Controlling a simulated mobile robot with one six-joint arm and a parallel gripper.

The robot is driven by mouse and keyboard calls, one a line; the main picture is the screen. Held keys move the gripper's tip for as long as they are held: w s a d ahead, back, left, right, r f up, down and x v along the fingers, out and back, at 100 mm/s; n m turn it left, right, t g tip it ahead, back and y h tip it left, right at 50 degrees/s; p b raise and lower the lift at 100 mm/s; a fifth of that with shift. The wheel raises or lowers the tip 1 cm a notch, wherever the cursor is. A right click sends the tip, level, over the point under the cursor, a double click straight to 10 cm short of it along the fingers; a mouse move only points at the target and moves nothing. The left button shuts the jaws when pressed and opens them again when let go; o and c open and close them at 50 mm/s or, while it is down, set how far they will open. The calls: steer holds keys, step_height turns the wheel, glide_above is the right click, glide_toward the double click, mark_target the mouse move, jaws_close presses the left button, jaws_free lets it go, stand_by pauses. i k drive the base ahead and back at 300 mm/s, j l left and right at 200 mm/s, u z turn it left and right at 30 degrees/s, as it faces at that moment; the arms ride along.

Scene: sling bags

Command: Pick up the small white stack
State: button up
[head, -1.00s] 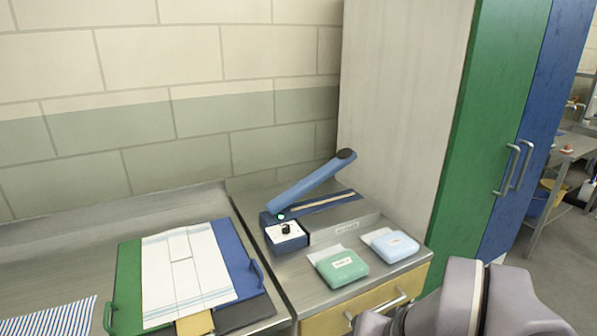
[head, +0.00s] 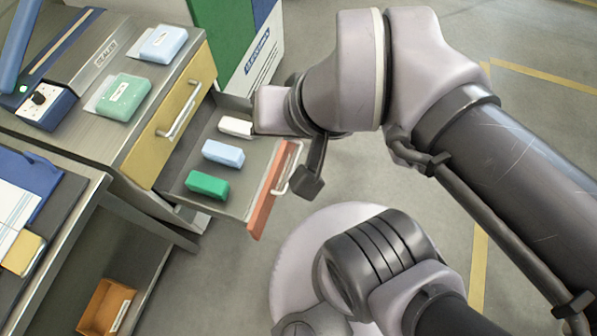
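The small white stack (head: 236,126) lies in the open drawer (head: 240,190), near its far end. A light blue stack (head: 223,154) and a green stack (head: 207,185) lie in the same drawer, in a row toward the near end. The end of my arm is over the right side of the drawer, close to the right of the white stack. A dark part of my gripper (head: 309,183) hangs down beside the drawer front. The fingers do not show clearly, so I cannot tell their opening. The white stack's right end is close to my arm in the picture.
The pulled-out drawer has a red front (head: 268,205) with a pale handle. A yellow drawer (head: 172,120) above it is shut. On the counter are a green pack (head: 124,97), a blue pack (head: 163,44) and a sealer (head: 42,100). Open floor lies to the right.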

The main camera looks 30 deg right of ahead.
mark_target(230, 126)
steer(key=i+l+u, duration=0.2)
steer(key=i+u, duration=0.2)
steer(key=i+l+u, duration=0.35)
steer(key=k+j, duration=0.05)
steer(key=j, duration=0.05)
